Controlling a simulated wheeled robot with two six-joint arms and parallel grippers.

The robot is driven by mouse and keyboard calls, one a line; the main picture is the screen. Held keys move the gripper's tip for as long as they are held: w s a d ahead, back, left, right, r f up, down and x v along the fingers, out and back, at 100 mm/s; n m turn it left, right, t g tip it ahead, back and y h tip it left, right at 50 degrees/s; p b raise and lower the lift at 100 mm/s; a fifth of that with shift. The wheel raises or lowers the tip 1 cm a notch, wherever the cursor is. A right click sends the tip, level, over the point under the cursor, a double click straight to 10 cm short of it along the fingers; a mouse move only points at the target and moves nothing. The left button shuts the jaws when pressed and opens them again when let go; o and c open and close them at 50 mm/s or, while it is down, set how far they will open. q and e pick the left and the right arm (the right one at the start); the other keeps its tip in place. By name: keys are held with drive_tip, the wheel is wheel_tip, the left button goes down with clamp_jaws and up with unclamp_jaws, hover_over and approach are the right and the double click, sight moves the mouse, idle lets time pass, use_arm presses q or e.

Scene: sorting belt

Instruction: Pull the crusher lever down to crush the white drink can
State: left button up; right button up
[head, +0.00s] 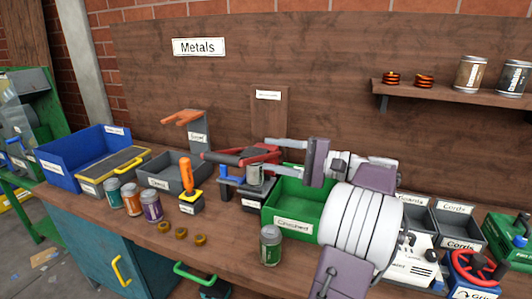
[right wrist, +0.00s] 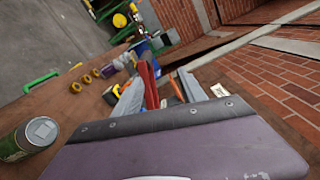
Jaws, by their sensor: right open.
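The crusher lever (head: 262,152) is red with a dark grip that points left, and it lies nearly level above the crusher. A pale can (head: 255,174) stands upright in the crusher under the lever, partly hidden. My right gripper (head: 258,155) is open at the lever, with one finger on the far side and one on the near side. In the right wrist view the red lever (right wrist: 149,82) runs between the two grey fingers (right wrist: 155,90); I cannot tell whether they touch it. My left gripper is not in view.
A green Crushed bin (head: 292,223) stands right of the crusher, with a green-labelled can (head: 270,245) before it. Several cans, a orange-handled tool (head: 188,178) and brass rings (head: 181,233) are at left. Grey bins (head: 455,225) and small machines crowd the right.

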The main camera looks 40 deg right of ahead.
drive_tip(key=shift+p+v, duration=0.65)
drive_tip(key=shift+v, duration=2.25)
